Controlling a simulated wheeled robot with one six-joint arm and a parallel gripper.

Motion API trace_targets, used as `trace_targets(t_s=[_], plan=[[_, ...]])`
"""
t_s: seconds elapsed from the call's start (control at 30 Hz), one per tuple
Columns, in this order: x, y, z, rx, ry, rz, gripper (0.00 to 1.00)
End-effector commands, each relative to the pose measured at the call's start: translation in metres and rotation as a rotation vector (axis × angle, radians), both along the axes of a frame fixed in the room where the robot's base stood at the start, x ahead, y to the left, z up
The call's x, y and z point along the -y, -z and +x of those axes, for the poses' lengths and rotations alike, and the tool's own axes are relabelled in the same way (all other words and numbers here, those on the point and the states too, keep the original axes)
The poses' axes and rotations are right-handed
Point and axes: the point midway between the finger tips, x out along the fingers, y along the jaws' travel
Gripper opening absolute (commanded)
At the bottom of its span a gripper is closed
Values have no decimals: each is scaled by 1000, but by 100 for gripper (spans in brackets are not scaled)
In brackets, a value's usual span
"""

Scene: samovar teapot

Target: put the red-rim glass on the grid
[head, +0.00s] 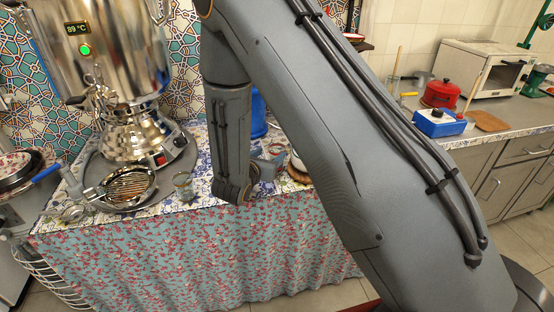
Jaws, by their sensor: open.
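The round metal grid (128,187) sits in a dish under the samovar's spout at the left of the counter. My gripper (270,164) is open, low over the counter at the middle, right of the grid and close to this second glass. My arm hides most of the gripper and its fingertips.
The large samovar (128,125) stands behind the grid. A blue-handled strainer (48,173) and glassware (68,211) lie at the left. A blue container (258,115) is behind my wrist. A red pot (440,93) and blue box (439,122) stand on the right counter.

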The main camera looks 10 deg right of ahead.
Motion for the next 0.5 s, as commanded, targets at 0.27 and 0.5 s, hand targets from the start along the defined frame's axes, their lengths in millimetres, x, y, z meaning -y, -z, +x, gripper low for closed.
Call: trace_targets(t_s=[0.27,0.5], plan=[[20,7,25,-2,4,0,55],[32,16,45,-2,3,0,55]])
